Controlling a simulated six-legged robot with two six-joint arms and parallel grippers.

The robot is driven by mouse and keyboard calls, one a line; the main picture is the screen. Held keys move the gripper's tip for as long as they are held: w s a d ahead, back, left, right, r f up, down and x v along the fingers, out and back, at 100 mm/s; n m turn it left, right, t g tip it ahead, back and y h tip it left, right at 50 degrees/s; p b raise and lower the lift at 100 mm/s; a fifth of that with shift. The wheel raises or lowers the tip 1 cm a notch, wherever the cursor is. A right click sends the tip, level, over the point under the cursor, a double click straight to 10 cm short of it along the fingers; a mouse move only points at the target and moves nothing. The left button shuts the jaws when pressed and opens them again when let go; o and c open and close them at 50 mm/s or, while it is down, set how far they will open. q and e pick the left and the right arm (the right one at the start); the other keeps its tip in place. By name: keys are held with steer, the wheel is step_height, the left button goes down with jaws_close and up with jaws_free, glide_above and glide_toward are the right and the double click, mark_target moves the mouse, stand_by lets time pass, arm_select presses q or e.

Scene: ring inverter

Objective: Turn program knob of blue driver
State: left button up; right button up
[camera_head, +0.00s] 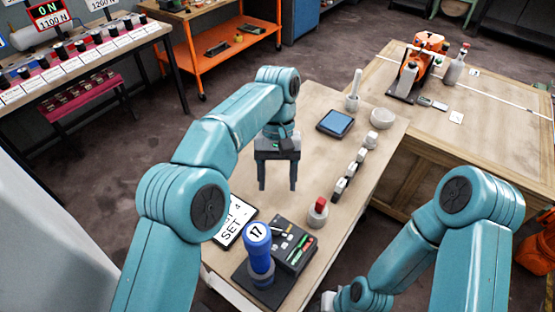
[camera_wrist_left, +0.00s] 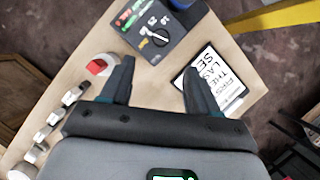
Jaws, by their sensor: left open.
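The blue driver (camera_head: 259,258), topped with a round "17" label, stands upright on a dark base at the near end of the bench. Beside it is a black box (camera_head: 293,246) with red, green and white marks. In the left wrist view the box (camera_wrist_left: 152,18) carries a round black knob (camera_wrist_left: 159,38) with a white pointer line and printed numbers around it. My left gripper (camera_head: 277,186) is open and empty, pointing down above the bench, farther back than the box. In the left wrist view its fingers (camera_wrist_left: 159,68) are apart, with the knob beyond them.
A red-topped button (camera_head: 319,207) stands right of the box, and a printed card (camera_head: 236,222) lies left of it. Several small white-grey blocks (camera_head: 348,176) line the bench's right side. A tablet (camera_head: 335,123), a mortar (camera_head: 383,117) and a pestle-like piece (camera_head: 355,90) are farther back.

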arm_select(q)
steer(key=shift+p+v, duration=1.05)
steer(key=shift+v, duration=0.9)
steer(key=shift+s, duration=0.1)
